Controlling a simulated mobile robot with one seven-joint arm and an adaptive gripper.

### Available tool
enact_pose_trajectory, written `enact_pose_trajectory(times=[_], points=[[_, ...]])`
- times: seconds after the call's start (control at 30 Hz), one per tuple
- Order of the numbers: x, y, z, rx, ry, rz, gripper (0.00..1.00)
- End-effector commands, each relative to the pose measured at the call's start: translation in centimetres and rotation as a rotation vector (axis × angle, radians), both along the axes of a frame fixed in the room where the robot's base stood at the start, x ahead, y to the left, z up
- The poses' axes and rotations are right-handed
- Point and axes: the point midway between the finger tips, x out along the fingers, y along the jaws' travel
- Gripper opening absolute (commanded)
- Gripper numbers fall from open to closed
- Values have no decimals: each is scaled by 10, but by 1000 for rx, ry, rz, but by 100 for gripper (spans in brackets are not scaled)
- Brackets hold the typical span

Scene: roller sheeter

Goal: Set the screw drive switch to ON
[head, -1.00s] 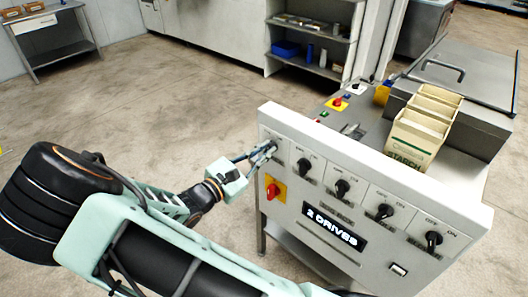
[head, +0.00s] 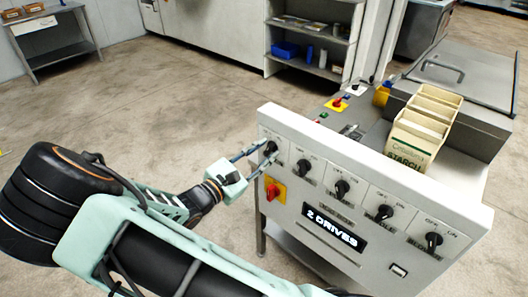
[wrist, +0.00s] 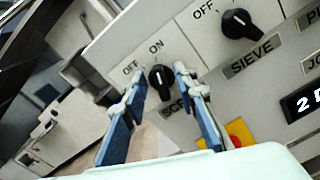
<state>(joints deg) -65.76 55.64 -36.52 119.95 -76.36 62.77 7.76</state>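The screw drive switch (wrist: 161,82) is a black rotary knob at the left end of the panel, with OFF and ON printed above it; it also shows in the head view (head: 270,148). Its white mark appears to point up toward ON in the wrist view. Its name label below is partly hidden by a finger. My gripper (wrist: 160,88) is open, with one blue-padded finger on each side of the knob and visible gaps between. In the head view my gripper (head: 265,156) is at the panel's left end.
The sieve knob (wrist: 240,23) is close on the right, with several more knobs along the panel. A red knob on a yellow plate (head: 272,191) sits just below. A starch box (head: 419,135) stands behind the panel. The floor to the left is clear.

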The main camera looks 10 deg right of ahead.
Motion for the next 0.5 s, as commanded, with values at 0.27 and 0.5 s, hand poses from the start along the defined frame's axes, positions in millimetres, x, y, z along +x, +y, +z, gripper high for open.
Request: enact_pose_trajectory(times=[0.27,0.5], points=[[-17,27,0,1,1,5,27],[-48,68,0,3,0,4,27]])
